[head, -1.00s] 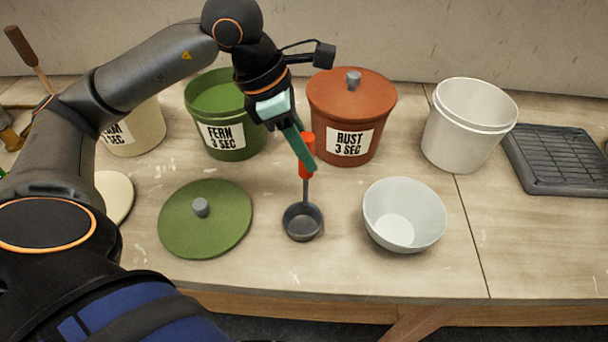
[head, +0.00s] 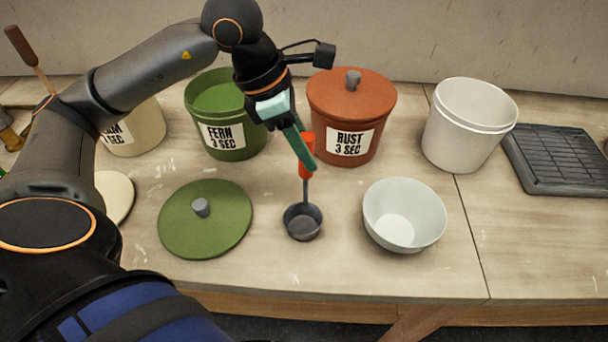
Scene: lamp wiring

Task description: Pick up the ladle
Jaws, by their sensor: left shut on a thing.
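The ladle (head: 303,222) has a dark grey cup, a thin grey stem and a red handle. It is upright in the middle of the head view, cup down, between the green lid and the white bowl. My left gripper (head: 307,154) comes from above and is shut on the red handle; its green fingers hide part of the handle. I cannot tell whether the cup touches the table. My right gripper is not in view.
The green lid (head: 222,228) lies left of the ladle, the white bowl (head: 404,215) right. A white bucket (head: 465,128) and black rack (head: 560,165) stand farther right. The front table strip is clear.

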